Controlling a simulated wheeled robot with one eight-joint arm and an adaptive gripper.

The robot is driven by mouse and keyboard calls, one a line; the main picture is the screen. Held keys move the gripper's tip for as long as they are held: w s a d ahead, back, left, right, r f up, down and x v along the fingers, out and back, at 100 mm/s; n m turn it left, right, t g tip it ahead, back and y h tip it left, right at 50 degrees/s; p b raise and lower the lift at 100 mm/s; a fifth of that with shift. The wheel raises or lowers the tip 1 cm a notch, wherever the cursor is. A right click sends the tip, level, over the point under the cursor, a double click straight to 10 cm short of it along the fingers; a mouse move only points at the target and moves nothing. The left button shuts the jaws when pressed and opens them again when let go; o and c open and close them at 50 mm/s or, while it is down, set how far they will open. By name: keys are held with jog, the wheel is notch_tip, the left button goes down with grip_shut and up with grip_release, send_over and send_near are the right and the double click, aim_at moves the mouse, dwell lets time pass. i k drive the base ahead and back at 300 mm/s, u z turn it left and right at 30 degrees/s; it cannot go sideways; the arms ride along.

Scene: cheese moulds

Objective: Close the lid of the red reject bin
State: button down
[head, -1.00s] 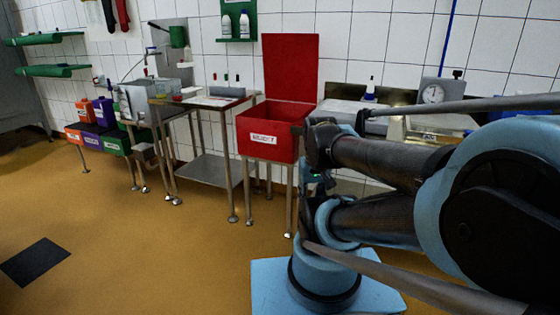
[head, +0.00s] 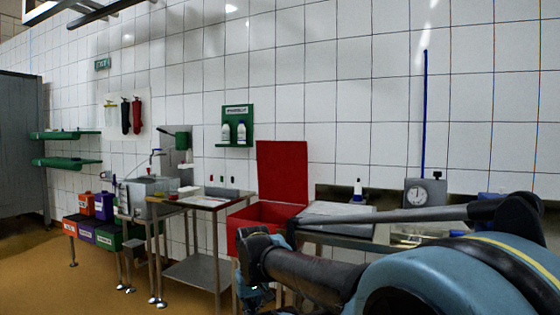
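The red reject bin (head: 240,222) stands on legs against the tiled wall, near the middle of the head view. Its red lid (head: 282,172) is open and stands upright at the back of the bin. The dark red inside shows from above. My arm crosses in front of the bin's front and lower right, hiding much of them. No gripper fingers can be made out, so I cannot tell where my gripper is relative to the lid.
A steel trolley table (head: 215,203) stands just left of the bin. A bench with a clock scale (head: 416,195) and a white bottle (head: 357,189) is on the right. Orange, purple and green bins (head: 108,238) stand at the far left. A green wall shelf (head: 237,125) hangs above.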

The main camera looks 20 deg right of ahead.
aim_at(282, 175)
jog(key=u, duration=1)
jog(key=k, duration=1.25)
jog(key=z, duration=1.3)
jog(key=i, duration=0.7)
jog(key=z, duration=0.05)
